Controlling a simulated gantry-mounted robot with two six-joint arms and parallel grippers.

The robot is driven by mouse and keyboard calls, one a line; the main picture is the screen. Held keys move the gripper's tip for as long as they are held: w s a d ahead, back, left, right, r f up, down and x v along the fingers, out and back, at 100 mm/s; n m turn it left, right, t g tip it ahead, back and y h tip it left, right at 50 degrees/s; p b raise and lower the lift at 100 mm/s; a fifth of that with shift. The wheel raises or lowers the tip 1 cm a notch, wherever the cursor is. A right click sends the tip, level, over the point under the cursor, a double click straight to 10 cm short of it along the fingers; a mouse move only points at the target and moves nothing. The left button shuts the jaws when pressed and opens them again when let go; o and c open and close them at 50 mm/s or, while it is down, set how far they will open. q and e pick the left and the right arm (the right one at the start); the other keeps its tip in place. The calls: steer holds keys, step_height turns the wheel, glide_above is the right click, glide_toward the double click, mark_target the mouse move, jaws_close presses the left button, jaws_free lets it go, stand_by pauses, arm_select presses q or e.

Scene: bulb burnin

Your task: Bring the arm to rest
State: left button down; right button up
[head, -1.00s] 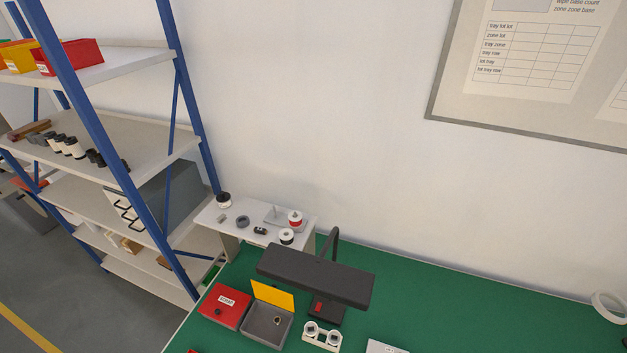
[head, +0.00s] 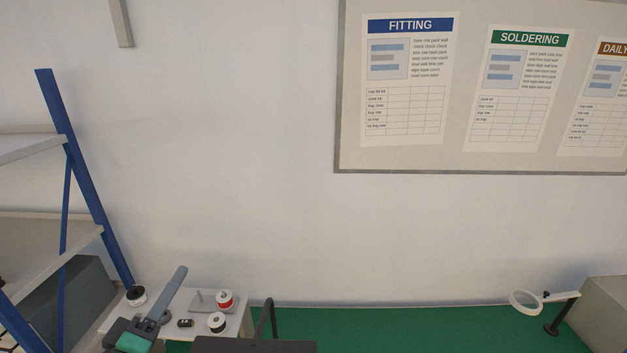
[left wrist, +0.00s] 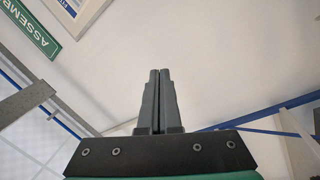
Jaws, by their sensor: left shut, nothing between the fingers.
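My left gripper (head: 181,271) rises into the bottom left of the head view, its grey fingers pointing up and slightly right. It stands in front of the small white side table as seen from the head. In the left wrist view its two fingers (left wrist: 158,72) lie side by side, shut with nothing between them. My right gripper is in neither view.
The white side table (head: 109,331) holds spools (head: 217,322) and small parts. A blue-posted shelf (head: 88,210) stands left. A dark lamp (head: 255,345) and a ring magnifier (head: 525,302) stand at the green bench (head: 420,325).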

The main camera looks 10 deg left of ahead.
arm_select(q)
steer(key=s+d+r+m+t+h, duration=0.1)
steer(key=s+d+r+m+t, duration=0.3)
steer(key=r, duration=0.6)
steer(key=s+d+r+m+t+h, duration=0.1)
steer(key=s+d+r+m, duration=0.35)
steer(key=r, duration=0.45)
steer(key=s+d+r+m+t+h, duration=0.1)
steer(key=s+d+r+m+t, duration=0.3)
steer(key=r, duration=0.6)
step_height(320, 180, down, 45)
steer(key=s+g+b, duration=0.1)
steer(key=b, duration=4.4)
steer(key=shift+s+a+m, duration=0.15)
steer(key=shift+a+m, duration=0.15)
steer(key=shift+m, duration=0.05)
